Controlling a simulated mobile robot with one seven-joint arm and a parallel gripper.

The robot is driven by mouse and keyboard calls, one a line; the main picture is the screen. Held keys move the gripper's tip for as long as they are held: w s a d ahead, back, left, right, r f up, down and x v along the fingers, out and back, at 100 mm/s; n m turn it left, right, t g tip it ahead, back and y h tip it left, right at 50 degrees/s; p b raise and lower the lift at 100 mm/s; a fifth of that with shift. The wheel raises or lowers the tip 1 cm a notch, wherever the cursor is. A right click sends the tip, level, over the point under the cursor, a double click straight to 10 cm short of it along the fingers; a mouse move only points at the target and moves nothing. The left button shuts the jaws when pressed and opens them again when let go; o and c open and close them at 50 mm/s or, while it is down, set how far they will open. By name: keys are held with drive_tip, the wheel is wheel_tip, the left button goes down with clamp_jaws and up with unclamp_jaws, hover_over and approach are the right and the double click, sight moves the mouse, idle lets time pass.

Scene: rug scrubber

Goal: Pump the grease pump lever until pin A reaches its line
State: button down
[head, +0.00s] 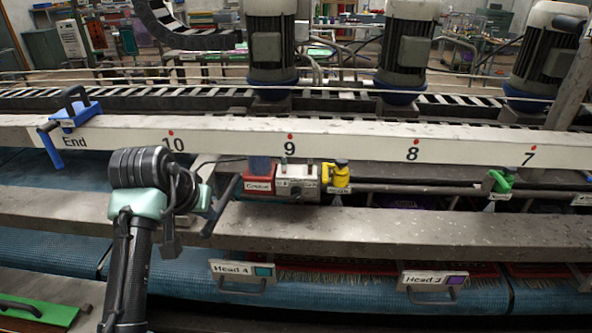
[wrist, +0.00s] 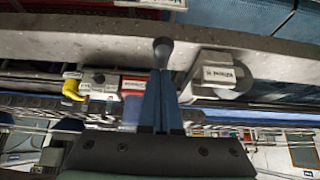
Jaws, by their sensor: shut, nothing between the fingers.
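The grease pump is a red box (head: 258,185) beside a grey block (head: 298,184) under the rail near number 9. The red box (wrist: 134,84) and grey block (wrist: 98,82) also show in the wrist view, upside down. A dark bar, seemingly the lever (head: 221,206), slants down left of the red box. In the wrist view, a dark rounded knob (wrist: 163,46), seemingly the lever's end, lies just beyond my gripper (wrist: 159,72). My blue fingers are together, with nothing between them. I cannot tell whether they touch the knob. Pin A and its line are too small to make out.
A yellow valve (head: 340,176) sits right of the grey block, with a green valve (head: 500,181) farther right. A grey labelled part (wrist: 217,74) stands close right of my fingers. Long metal beams (head: 400,228) run above and below the pump.

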wheel_tip(320, 180, up, 10)
drive_tip(key=p, duration=0.7)
drive_tip(key=shift+f+p, duration=0.25)
drive_tip(key=shift+p, duration=0.15)
idle(0.5)
